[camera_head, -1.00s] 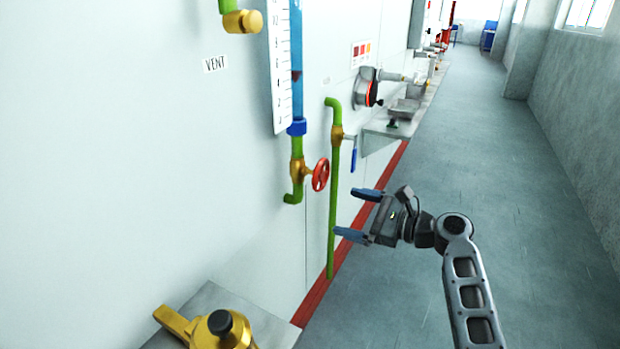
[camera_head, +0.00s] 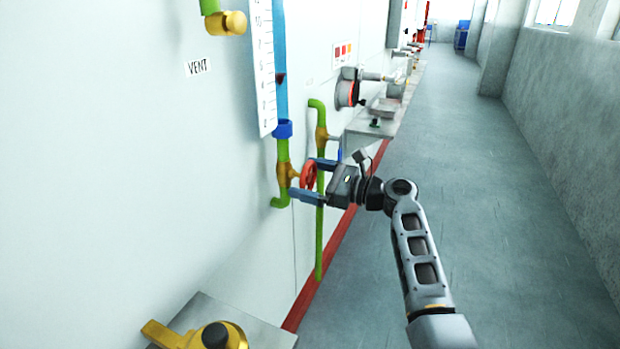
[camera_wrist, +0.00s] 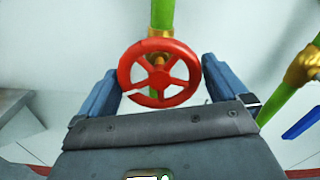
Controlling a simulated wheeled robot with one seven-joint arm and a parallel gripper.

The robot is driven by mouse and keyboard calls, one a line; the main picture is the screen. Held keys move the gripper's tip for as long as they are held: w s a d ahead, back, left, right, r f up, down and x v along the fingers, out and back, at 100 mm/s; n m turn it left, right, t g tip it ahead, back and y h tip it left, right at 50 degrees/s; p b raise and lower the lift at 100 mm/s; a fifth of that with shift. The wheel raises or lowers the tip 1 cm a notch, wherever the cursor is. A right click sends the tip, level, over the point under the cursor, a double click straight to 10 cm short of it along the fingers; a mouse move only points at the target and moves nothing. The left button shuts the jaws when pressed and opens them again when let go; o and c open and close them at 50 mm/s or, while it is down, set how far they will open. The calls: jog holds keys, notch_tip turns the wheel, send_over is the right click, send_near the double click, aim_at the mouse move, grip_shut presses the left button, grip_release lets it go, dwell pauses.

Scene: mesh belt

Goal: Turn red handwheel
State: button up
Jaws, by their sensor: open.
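The red handwheel (camera_head: 309,175) sits on a brass valve (camera_head: 286,173) in a green pipe below the blue sight tube. My gripper (camera_head: 309,178) is open, with its two blue fingers on either side of the handwheel. In the wrist view the red handwheel (camera_wrist: 159,74) shows its spokes and hub nearly face-on. It lies between the fingertips of my gripper (camera_wrist: 160,82). A gap shows beside the wheel's rim at the right finger; at the left finger the rim is very close, and I cannot tell whether it touches.
A second green pipe (camera_head: 319,235) with a brass valve stands just behind the fingers. It has a blue lever (camera_wrist: 302,122). A yellow valve (camera_head: 205,337) sits on a grey ledge at the bottom left. The corridor floor (camera_head: 480,190) on the right is clear.

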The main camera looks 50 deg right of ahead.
jog(key=shift+c, duration=0.2)
jog(key=c, duration=0.7)
jog(key=shift+f+n, duration=0.1)
jog(key=shift+n, duration=0.2)
